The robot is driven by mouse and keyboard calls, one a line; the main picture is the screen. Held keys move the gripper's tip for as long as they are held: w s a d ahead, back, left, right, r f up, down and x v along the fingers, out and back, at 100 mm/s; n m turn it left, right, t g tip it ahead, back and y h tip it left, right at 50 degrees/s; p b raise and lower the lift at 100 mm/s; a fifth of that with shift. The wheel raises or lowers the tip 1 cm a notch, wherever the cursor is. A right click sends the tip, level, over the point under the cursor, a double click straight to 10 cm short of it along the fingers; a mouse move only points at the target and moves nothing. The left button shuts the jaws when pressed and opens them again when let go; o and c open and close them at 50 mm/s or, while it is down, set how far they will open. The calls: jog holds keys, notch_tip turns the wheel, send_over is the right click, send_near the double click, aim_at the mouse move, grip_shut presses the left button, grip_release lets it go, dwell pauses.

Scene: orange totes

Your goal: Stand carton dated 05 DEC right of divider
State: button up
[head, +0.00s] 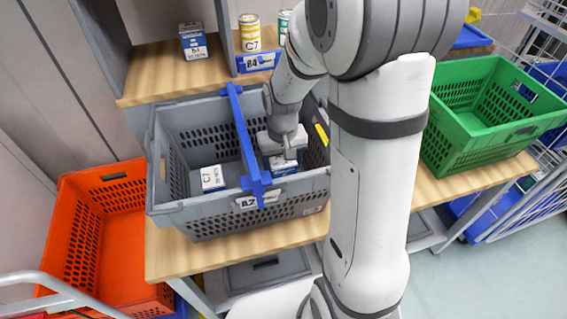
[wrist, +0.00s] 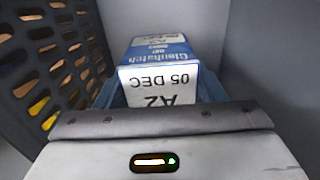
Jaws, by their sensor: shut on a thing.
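The blue and white carton (wrist: 160,62) shows "05 DEC" and "A2" upside down on its label in the wrist view. My gripper (head: 284,154) is shut on it, with a finger at each side. In the head view the carton (head: 284,167) is partly hidden under my gripper. Both are inside the grey tote (head: 228,222) marked A2, right of the blue divider (head: 243,135). I cannot tell whether the carton touches the tote floor.
A carton marked C7 (head: 212,178) stands left of the divider. An orange tote (head: 110,240) is at the left, a green tote (head: 490,115) at the right. A blue carton (head: 193,42) and a yellow can (head: 250,32) stand on the shelf behind.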

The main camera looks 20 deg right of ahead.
jog(key=shift+f, duration=0.15)
jog(key=shift+f, duration=0.15)
jog(key=o, duration=1.2)
notch_tip(320, 180, up, 12)
jog(key=shift+r+p, duration=0.15)
jog(key=shift+p, duration=0.55)
jog(key=shift+s, duration=0.1)
